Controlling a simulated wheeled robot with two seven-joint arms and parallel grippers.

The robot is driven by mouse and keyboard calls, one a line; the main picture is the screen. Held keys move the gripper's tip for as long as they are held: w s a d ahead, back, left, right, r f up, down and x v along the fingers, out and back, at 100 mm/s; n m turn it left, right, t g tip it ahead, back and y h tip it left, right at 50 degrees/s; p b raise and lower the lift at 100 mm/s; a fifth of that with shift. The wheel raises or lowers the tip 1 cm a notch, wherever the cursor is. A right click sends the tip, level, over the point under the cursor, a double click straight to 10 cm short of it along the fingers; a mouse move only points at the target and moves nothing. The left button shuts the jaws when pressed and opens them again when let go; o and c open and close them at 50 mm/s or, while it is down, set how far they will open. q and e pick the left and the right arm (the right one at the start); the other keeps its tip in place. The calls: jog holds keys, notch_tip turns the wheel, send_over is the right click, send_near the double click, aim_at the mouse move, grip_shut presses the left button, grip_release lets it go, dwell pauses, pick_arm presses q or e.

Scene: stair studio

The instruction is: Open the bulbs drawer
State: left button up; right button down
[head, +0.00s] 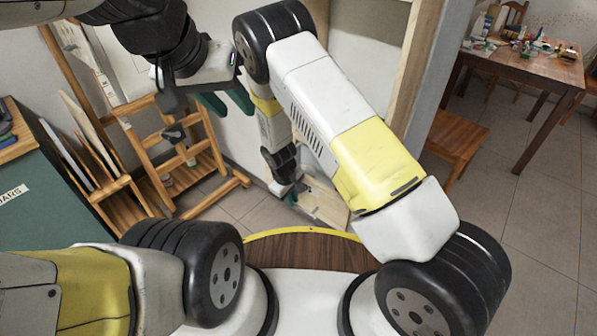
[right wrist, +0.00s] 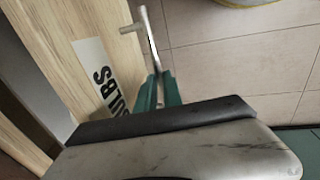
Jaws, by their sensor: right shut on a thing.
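The bulbs drawer (right wrist: 125,65) shows a pale wooden front with a white "BULBS" label (right wrist: 103,80) in the right wrist view. A metal bar handle (right wrist: 148,38) stands out from the front. My right gripper (right wrist: 159,78) has its green fingers closed on the lower part of the handle. In the head view my right gripper (head: 291,192) is low beside pale wood (head: 325,207), partly hidden by my arm. I cannot tell how far the drawer is out. My left gripper (head: 238,111) is open and empty, raised at upper left, away from the drawer.
A wooden easel-like rack (head: 170,150) and a green cabinet (head: 45,205) with a label stand at the left. A wooden chair (head: 455,140) and a cluttered table (head: 520,65) are at the right. Tiled floor (head: 500,220) is clear at the right.

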jog(key=c, duration=1.5)
grip_release()
jog(key=r, duration=0.5)
jog(key=s+r, duration=0.1)
jog(key=r, duration=0.1)
jog(key=shift+s+a+r, duration=0.1)
jog(key=shift+a+r, duration=0.25)
jog(key=shift+a, duration=0.05)
